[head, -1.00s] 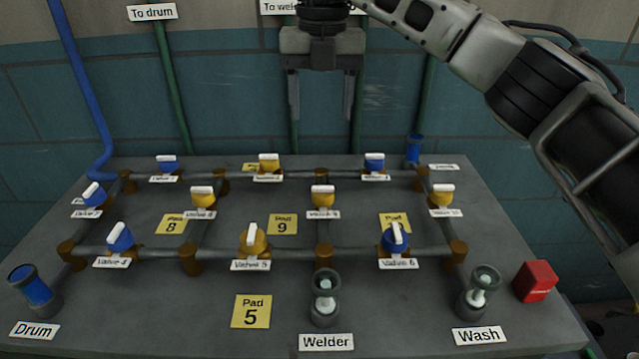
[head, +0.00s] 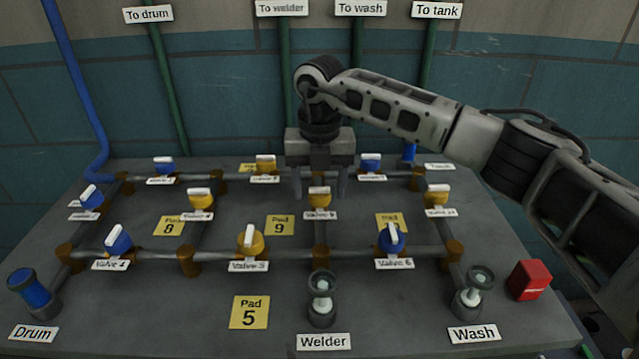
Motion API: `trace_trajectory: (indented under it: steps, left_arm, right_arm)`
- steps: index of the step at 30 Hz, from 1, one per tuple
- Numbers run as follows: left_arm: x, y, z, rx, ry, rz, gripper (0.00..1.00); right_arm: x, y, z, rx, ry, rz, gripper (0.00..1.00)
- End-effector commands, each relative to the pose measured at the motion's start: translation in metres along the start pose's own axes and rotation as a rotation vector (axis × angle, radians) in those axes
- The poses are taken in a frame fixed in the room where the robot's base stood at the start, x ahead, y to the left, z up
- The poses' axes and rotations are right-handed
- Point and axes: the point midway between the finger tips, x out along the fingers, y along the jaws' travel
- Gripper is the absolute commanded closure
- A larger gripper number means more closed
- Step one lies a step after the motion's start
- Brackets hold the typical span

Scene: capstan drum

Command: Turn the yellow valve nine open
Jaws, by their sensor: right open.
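The yellow valve nine (head: 319,200) sits on a pipe running front to back, in the middle of the grey panel, with a small label in front. Its white handle lies left to right, across that pipe. My right gripper (head: 320,194) points down with its fingers apart, one to the left and one to the right of the valve in the picture. The fingertips show at about handle height. I cannot tell whether they are around the handle or still behind and above it. Nothing is between the fingers that I can see as held. My left gripper is out of view.
Other yellow valves stand near, including valve five (head: 250,240) and one at right (head: 437,196). Blue valve six (head: 392,240) is front right. A red box (head: 529,280) stands at the right edge. Yellow pad nine (head: 280,225) lies flat left of valve nine.

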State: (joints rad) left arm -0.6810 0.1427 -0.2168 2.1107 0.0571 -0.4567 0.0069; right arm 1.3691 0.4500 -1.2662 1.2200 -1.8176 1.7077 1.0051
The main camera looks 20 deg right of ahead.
Motion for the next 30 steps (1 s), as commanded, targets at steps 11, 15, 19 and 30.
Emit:
trace_trajectory:
  steps: [11,15,19,30]
  left_arm:
    - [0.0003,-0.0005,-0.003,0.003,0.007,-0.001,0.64]
    - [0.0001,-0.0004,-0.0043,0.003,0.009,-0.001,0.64]
    - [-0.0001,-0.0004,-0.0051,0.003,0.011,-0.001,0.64]
    - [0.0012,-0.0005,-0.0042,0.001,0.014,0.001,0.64]
  right_arm:
    - [0.0026,-0.0002,0.0002,0.0,0.0,0.0,0.57]
    - [0.0024,-0.0002,0.0002,0.0,0.0,0.0,0.85]
    - [0.0023,-0.0002,0.0002,-0.002,0.0,0.0,0.85]
    - [0.0024,-0.0001,0.0003,-0.125,0.0,0.001,0.85]
